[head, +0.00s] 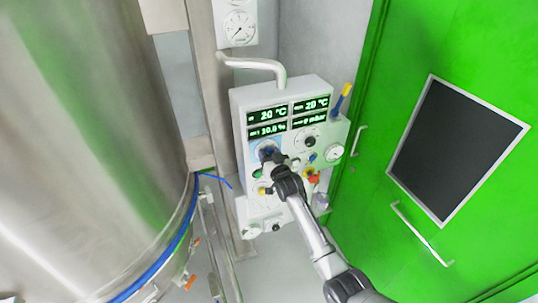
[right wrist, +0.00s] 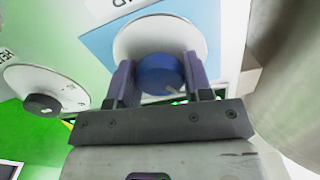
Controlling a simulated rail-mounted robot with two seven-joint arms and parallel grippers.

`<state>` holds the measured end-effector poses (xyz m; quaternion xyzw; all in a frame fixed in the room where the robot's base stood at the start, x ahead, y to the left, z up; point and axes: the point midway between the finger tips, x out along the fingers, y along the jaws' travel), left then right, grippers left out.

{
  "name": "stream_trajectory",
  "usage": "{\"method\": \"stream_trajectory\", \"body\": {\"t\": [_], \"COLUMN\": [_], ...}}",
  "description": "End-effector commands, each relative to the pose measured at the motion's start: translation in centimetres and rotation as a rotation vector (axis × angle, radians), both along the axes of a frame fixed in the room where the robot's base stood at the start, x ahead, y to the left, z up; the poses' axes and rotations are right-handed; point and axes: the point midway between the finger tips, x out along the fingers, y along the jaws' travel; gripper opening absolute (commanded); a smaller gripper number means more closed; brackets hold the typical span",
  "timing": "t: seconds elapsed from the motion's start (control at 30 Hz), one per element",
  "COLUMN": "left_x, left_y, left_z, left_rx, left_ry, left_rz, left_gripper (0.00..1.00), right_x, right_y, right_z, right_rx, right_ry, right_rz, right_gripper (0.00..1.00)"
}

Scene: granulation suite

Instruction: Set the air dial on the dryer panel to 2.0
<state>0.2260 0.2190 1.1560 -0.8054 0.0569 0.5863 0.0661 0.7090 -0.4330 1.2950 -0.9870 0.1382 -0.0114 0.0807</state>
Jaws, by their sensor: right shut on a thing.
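The dryer panel (head: 240,105) is a white box with green digital displays, knobs and gauges, in the middle of the head view. My right gripper (head: 268,154) reaches its left side, at a dial on a light blue patch. In the right wrist view my right gripper (right wrist: 158,80) has its two fingers on either side of a blue knob (right wrist: 157,70) with a pale pointer mark. The knob sits on a round white dial plate (right wrist: 135,38). The scale marks on this plate cannot be read. My left gripper is not in view.
A black knob (right wrist: 42,104) on another white plate sits beside the blue one. A large steel vessel (head: 90,140) stands at the left. A green door (head: 400,80) with a dark window is at the right. A gauge (head: 238,27) hangs above the panel.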

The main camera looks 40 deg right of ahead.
Motion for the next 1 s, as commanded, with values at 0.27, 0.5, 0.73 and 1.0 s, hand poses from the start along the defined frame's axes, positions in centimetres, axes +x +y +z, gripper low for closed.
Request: {"method": "stream_trajectory", "body": {"t": [0.27, 0.5, 0.73, 1.0], "left_x": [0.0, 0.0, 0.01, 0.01], "left_y": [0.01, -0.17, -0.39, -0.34], "left_z": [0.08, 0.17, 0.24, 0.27], "left_rx": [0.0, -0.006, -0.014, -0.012], "left_ry": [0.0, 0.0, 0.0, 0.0], "left_rz": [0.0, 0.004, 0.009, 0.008], "left_gripper": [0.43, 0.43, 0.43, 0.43], "right_x": [0.03, 0.03, 0.03, 0.02], "right_y": [0.05, 0.04, 0.02, 0.0], "right_z": [0.02, 0.04, 0.03, 0.03], "right_rx": [0.245, 0.417, 0.528, 0.588], "right_ry": [-0.07, -0.119, -0.151, -0.168], "right_rz": [0.0, 0.0, 0.0, 0.0], "right_gripper": [0.23, 0.23, 0.23, 0.23]}}
